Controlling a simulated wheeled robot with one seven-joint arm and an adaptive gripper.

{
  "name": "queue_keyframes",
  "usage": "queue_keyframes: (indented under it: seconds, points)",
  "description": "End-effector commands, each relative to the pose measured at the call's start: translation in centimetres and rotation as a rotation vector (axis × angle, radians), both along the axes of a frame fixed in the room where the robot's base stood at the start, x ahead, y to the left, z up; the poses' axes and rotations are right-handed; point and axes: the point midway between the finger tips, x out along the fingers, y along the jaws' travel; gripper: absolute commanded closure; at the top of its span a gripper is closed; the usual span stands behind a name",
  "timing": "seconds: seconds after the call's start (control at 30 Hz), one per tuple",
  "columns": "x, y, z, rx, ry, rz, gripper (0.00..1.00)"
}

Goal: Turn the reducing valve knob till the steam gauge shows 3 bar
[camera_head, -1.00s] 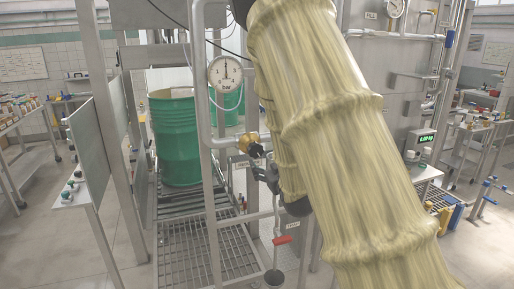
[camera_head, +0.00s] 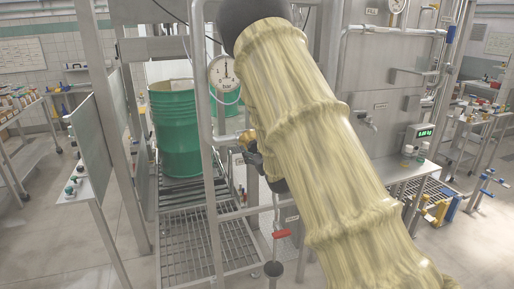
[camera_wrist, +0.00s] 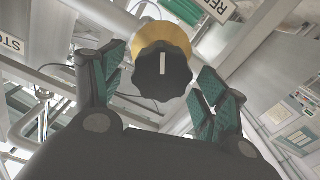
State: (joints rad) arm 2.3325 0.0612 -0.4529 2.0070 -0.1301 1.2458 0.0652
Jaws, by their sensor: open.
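The reducing valve's black lobed knob (camera_wrist: 163,76) shows in the wrist view in front of its brass body (camera_wrist: 165,38); its white mark is about upright. My gripper (camera_wrist: 160,66) is open, with a green-padded finger on each side of the knob and visible gaps to it. In the head view my gripper (camera_head: 254,158) is at the brass valve body (camera_head: 246,138), and the knob is hidden there. The steam gauge (camera_head: 222,72) has a white dial marked in bar. Its needle points about straight up, near the 2; my sleeved arm covers its right edge.
Grey pipes (camera_head: 207,140) and frame posts surround the valve. A green drum (camera_head: 177,130) stands behind at left. A red-handled fitting (camera_head: 281,233) hangs below.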

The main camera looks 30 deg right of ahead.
Motion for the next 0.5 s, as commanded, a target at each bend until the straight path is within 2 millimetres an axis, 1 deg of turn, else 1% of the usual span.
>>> queue_keyframes:
  seconds: [0.17, 0.2, 0.27, 0.3, 0.43, 0.5]
  points:
    - [0.0, -0.02, -0.04, 0.0, 0.0, 0.0, 0.27]
    - [-0.01, -0.03, -0.02, 0.0, 0.0, 0.0, 0.29]
    - [-0.02, -0.02, -0.02, 0.0, 0.0, 0.0, 0.4]
    - [-0.02, -0.04, -0.03, 0.0, 0.0, -0.001, 0.47]
    - [-0.03, -0.04, -0.02, 0.0, 0.0, -0.001, 0.71]
    - [-0.03, -0.05, -0.02, 0.0, 0.0, -0.001, 0.72]
